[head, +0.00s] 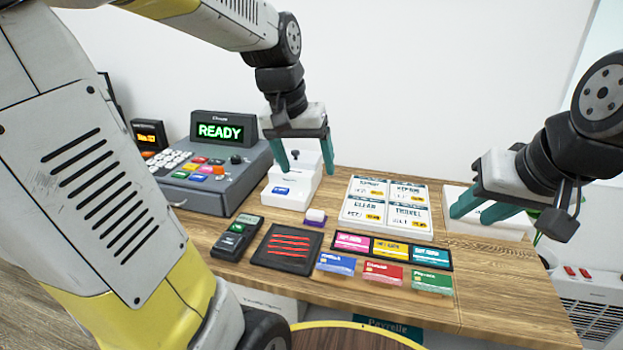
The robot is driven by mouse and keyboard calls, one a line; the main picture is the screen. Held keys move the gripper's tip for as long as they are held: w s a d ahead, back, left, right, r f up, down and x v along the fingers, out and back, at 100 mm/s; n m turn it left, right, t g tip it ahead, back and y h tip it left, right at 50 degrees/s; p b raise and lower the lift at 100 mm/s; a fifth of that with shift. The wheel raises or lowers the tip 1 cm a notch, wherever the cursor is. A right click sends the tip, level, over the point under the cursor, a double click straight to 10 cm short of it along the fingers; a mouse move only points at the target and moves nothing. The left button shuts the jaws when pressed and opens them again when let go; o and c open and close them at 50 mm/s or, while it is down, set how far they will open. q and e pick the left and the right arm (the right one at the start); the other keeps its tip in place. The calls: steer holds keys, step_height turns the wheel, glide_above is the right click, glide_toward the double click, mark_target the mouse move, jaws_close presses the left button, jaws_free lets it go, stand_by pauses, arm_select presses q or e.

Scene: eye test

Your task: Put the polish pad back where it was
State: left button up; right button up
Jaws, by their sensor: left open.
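A small white-topped block with a purple base (315,217), which looks like the polish pad, sits on the wooden counter (490,285). It lies between the white box with a blue label (290,197) and the black mat with red stripes (287,248). My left gripper (306,168) is open and empty, pointing down over the white box, behind the small block and apart from it. My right gripper (483,208) has its teal fingers apart over a white low box (487,226) at the right, with nothing seen between them.
A grey register (219,167) reading READY stands at the left. A white board of price cards (387,207) lies mid-counter. In front are a black card tray (440,258), blue, red and green cards (382,274), and a small dark terminal (236,237).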

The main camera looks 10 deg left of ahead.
arm_select(q)
steer(key=s+d+r+t, duration=0.1)
steer(key=s+t, duration=0.1)
steer(key=s, duration=0.9)
steer(key=shift+t+h, duration=0.3)
steer(key=shift+t, duration=0.1)
